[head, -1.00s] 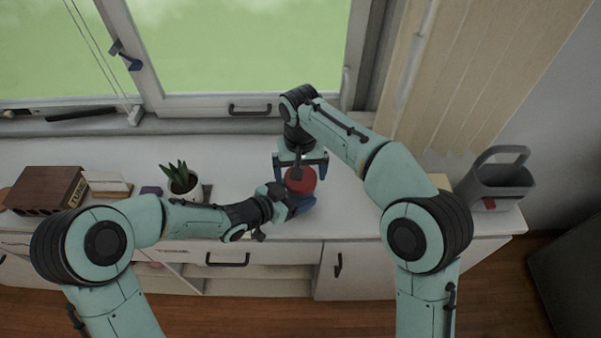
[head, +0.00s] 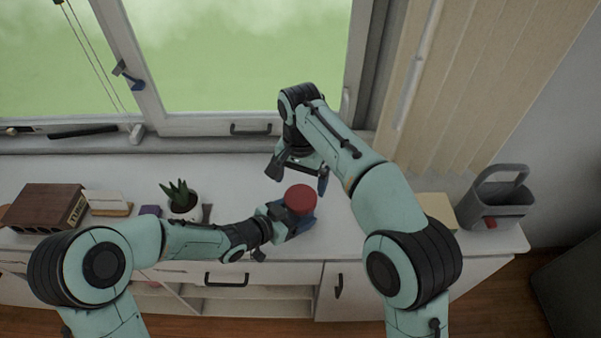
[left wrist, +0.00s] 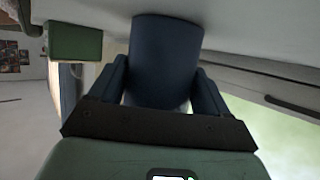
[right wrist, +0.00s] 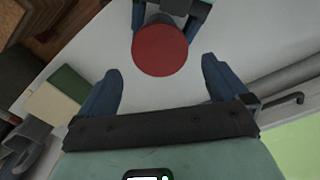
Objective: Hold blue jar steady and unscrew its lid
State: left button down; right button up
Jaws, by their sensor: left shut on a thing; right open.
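The blue jar (left wrist: 167,58) fills the space between the fingers of my left gripper (left wrist: 166,88), which is shut on it. In the head view my left gripper (head: 291,218) comes from the left, with the jar mostly hidden under its round red lid (head: 300,198). The lid sits on top of the jar. My right gripper (head: 299,178) is open and turned at a slant, just behind the lid in the head view. In the right wrist view the red lid (right wrist: 160,50) lies beyond and between the spread fingers of my right gripper (right wrist: 162,86), apart from them.
A potted plant (head: 182,200), a brown box (head: 47,207) and a small white-and-wood block (head: 107,203) stand on the white cabinet top (head: 235,180) to the left. A grey can with a handle (head: 497,203) and a cream block (head: 437,208) stand right. The window is behind.

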aim_at(301, 197)
notch_tip(301, 197, down, 6)
jog(key=shift+r, duration=0.1)
jog(key=shift+c, duration=0.3)
jog(key=c, duration=0.8)
jog(key=n, duration=0.3)
jog(key=shift+n, duration=0.3)
